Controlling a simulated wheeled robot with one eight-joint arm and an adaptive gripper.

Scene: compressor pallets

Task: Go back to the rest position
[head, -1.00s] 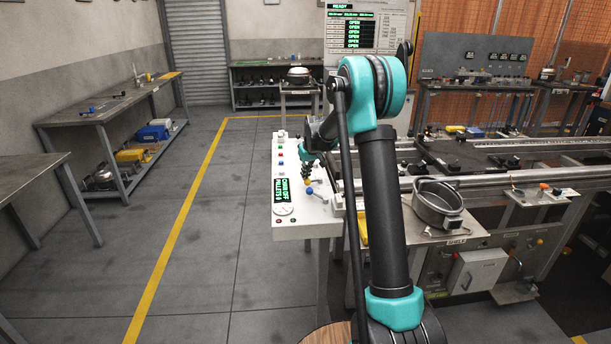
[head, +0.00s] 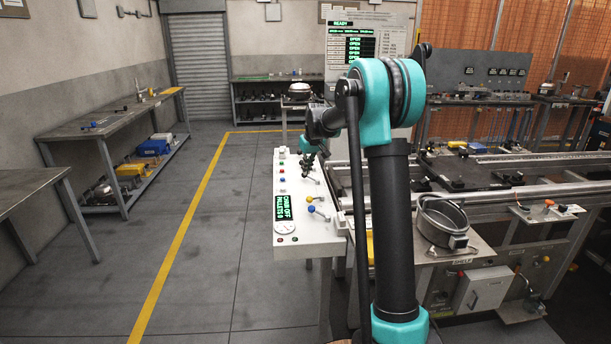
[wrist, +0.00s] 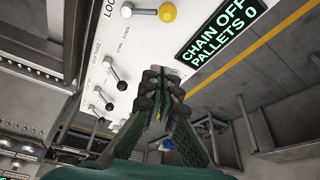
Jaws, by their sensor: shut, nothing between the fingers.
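My gripper (head: 307,168) is over the white control panel (head: 290,187) in the head view, with my arm running up and back from it. In the wrist view my gripper (wrist: 163,98) has its fingers together, with nothing held between them. I cannot tell the exact height of the fingers above the panel.
A metal pot (head: 442,222) stands on the shelf right of my arm. The conveyor rails (head: 540,158) run behind it. A workbench (head: 110,120) stands at the left wall. The floor (head: 190,270) between bench and panel is clear, with a yellow line.

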